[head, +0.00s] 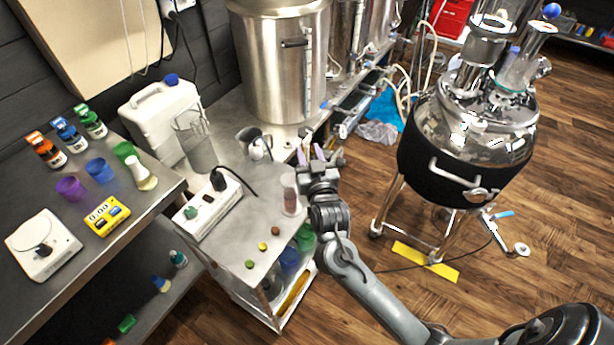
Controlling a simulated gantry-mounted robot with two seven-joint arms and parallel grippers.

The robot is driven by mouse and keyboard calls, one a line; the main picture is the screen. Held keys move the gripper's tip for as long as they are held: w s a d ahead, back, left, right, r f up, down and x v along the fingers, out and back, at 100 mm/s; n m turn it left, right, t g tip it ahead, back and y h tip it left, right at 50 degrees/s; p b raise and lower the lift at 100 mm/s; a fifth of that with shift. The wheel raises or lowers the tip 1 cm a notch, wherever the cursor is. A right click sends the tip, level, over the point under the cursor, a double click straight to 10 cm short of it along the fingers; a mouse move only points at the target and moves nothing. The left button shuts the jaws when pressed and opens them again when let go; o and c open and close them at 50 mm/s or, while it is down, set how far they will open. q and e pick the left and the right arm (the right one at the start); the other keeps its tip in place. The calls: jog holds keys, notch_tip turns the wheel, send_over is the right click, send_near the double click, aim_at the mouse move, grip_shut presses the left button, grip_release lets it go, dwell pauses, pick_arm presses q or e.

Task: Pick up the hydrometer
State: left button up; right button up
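I cannot pick out the hydrometer for certain in the head view. A clear, tall measuring vessel (197,147) stands at the back left of the steel bench, and I cannot tell if a hydrometer is in it. A small clear cylinder with pinkish contents (291,194) stands on the bench just left of my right gripper. My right gripper (311,152) is over the right edge of the bench, with its purple-tipped fingers apart. I see nothing clearly held between them. My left gripper is out of view.
A steel pot (272,75) stands behind. A white power strip (207,212) and a metal jug (254,143) are on the bench. A scale (43,246) and colored bottles are on the left table.

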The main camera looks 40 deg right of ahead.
jog(key=shift+x, duration=1.1)
jog(key=shift+c, duration=0.4)
jog(key=c, duration=0.5)
jog(key=shift+c, duration=0.2)
jog(key=shift+r, duration=0.1)
